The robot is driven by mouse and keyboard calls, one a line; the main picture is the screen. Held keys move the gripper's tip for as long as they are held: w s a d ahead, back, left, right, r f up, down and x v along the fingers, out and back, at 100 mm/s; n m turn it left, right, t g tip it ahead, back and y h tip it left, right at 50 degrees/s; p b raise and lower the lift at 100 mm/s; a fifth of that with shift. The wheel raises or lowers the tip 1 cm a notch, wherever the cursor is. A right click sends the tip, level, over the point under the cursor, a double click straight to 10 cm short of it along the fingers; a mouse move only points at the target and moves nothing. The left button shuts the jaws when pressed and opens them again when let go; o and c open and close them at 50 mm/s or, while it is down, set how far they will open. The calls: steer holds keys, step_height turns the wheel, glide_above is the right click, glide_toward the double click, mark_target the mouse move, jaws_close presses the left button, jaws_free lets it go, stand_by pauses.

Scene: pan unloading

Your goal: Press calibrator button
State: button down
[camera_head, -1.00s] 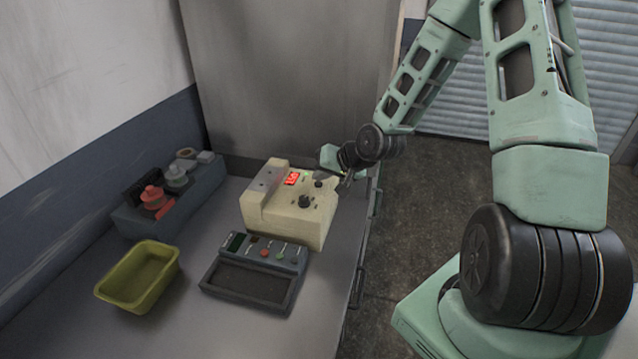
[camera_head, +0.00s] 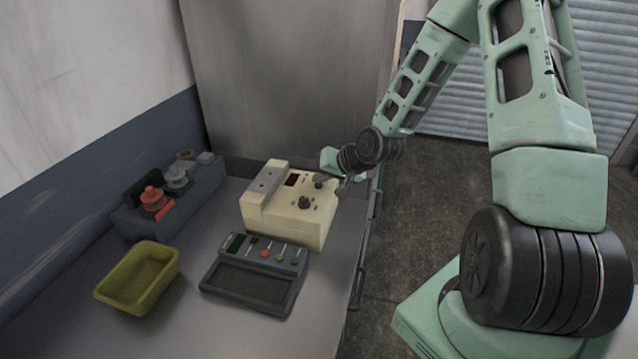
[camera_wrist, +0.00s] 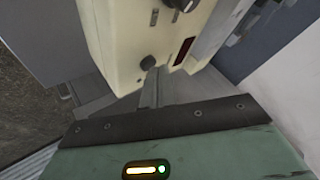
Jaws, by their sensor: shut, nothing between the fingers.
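The cream box-shaped device (camera_head: 318,230) stands on the bench, with dark knobs (camera_head: 305,202) and a small display (camera_head: 292,180) on top. The display is dark now. In the wrist view its cream body (camera_wrist: 115,45), a round black knob (camera_wrist: 148,62) and the dark red display (camera_wrist: 185,51) show close up. My gripper (camera_wrist: 156,76) is shut and empty, its fingertips close to that knob; I cannot tell whether they touch. In the head view my gripper (camera_head: 343,183) is at the device's far right edge, small and partly hidden by my wrist.
A grey device (camera_head: 250,283) with red and green controls lies in front of the cream device. A yellow-green bin (camera_head: 138,277) stands at left. A grey holder (camera_head: 190,207) with red and grey items sits along the wall. The bench edge drops off at right.

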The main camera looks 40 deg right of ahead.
steer(key=shift+r+p, duration=0.55)
steer(key=shift+r, duration=0.15)
step_height(320, 180, up, 6)
steer(key=p, duration=0.5)
steer(key=shift+p, duration=0.3)
